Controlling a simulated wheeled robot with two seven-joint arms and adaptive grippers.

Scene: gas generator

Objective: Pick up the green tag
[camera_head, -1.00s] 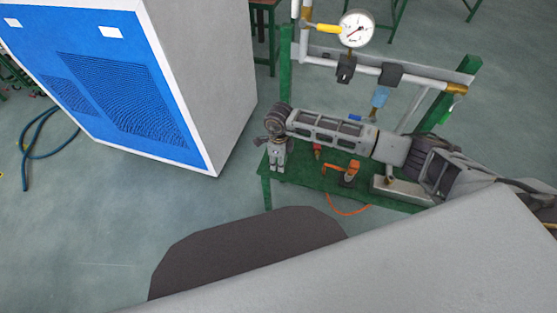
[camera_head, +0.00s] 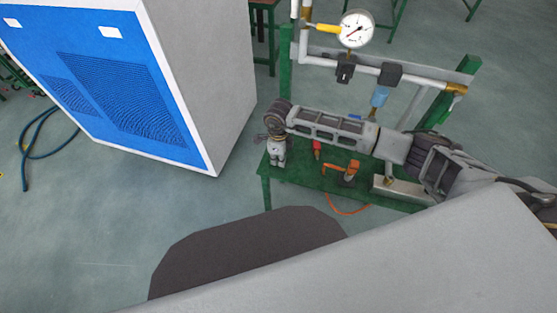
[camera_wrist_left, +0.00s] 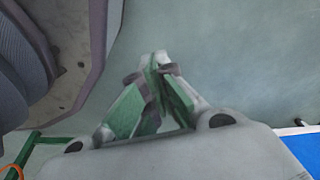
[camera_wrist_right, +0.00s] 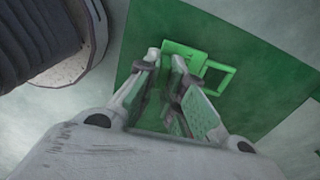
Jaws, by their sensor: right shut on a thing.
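The green tag (camera_wrist_right: 219,76) shows in the right wrist view as a bright green piece with a square, frame-like end. It is over the darker green table top. My right gripper (camera_wrist_right: 166,58) is shut on it, and the fingers hide part of it. In the head view my right gripper (camera_head: 276,155) points down at the left end of the green table, and the tag cannot be made out there. My left gripper (camera_wrist_left: 158,63) shows only in its wrist view. Its fingertips meet above the floor, with no object seen between them.
The green table (camera_head: 315,182) carries an orange-handled valve (camera_head: 350,170) and a red part (camera_head: 317,147). A pipe rack with a pressure gauge (camera_head: 356,29) stands behind my right arm. A large blue and white cabinet (camera_head: 130,85) stands at left.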

